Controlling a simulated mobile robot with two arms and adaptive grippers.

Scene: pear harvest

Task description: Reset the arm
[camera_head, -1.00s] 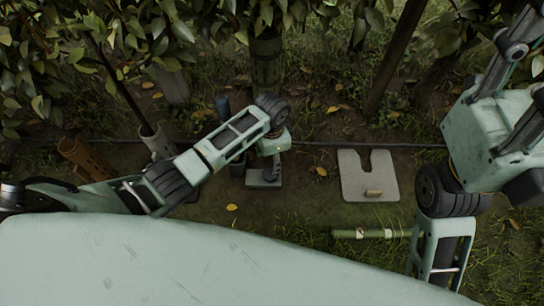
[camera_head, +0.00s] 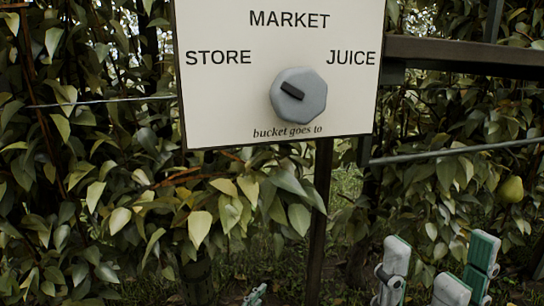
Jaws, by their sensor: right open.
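My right gripper (camera_head: 436,266) rises into the bottom right corner of the head view. Its pale green and grey fingers point up and stand apart, with nothing between them. A small pale green piece at the bottom edge, left of the middle, looks like the tip of my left gripper (camera_head: 257,295). The rest of the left arm is out of view, and I cannot tell its jaw state.
A white sign (camera_head: 230,105) reads STORE, MARKET, JUICE and "bucket goes to". Its grey knob (camera_head: 312,100) has a black mark slanting up-left towards STORE. Wires (camera_head: 455,151) and a dark beam (camera_head: 460,52) cross the leaves.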

